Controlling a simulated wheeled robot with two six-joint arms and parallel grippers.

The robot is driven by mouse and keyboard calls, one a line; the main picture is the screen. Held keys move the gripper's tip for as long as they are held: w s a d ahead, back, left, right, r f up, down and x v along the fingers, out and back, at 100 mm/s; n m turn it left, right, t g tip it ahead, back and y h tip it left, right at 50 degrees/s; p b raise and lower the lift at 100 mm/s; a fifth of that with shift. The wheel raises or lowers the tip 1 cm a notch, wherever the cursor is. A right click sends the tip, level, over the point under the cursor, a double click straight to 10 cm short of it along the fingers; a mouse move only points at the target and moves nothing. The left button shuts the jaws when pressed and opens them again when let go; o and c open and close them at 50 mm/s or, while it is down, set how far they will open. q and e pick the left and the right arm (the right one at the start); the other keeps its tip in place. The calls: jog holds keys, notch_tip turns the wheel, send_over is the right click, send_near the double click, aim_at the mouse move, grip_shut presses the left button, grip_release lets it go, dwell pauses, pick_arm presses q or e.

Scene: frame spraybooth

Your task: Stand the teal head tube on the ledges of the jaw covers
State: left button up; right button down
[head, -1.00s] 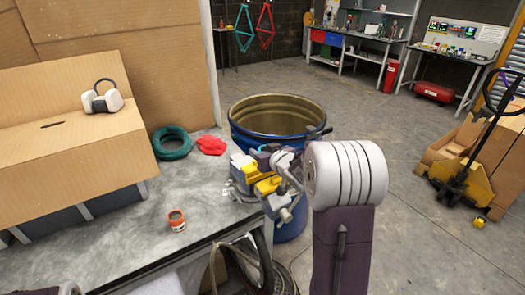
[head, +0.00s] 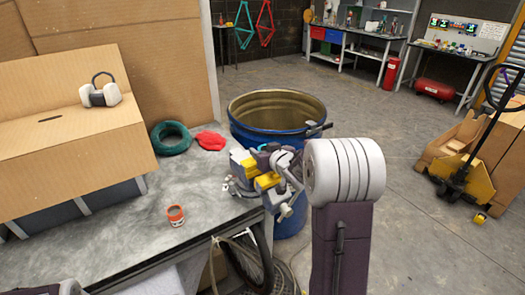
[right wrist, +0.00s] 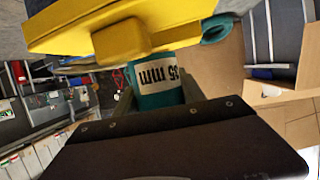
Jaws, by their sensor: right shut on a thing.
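The teal head tube (right wrist: 158,88) has a white label reading 35 mm. In the right wrist view it sits between the fingers of my right gripper (right wrist: 158,98), which is shut on it. The yellow jaw covers (right wrist: 180,22) are right beside the tube, across the top of that view. In the head view the vise with its yellow jaw covers (head: 267,181) is at the table corner, and my right gripper (head: 270,158) is over it. The tube is mostly hidden there. I cannot tell whether the tube touches the ledges. My left gripper is out of view.
On the grey table (head: 120,235) are an orange tin (head: 175,216), a green coil (head: 171,138) and a red cloth (head: 209,140). Ear muffs (head: 101,92) rest on a cardboard-covered box. A blue drum (head: 275,120) stands behind the vise. The table's middle is clear.

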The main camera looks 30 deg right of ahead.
aim_at(274, 173)
dwell(0.3)
jog(key=shift+f+b, duration=1.15)
jog(key=shift+f, duration=0.35)
jog(key=c, duration=0.6)
grip_release()
jog(key=shift+s, duration=0.1)
jog(key=p+v, duration=0.1)
jog(key=v, duration=0.8)
jog(key=shift+r, duration=0.1)
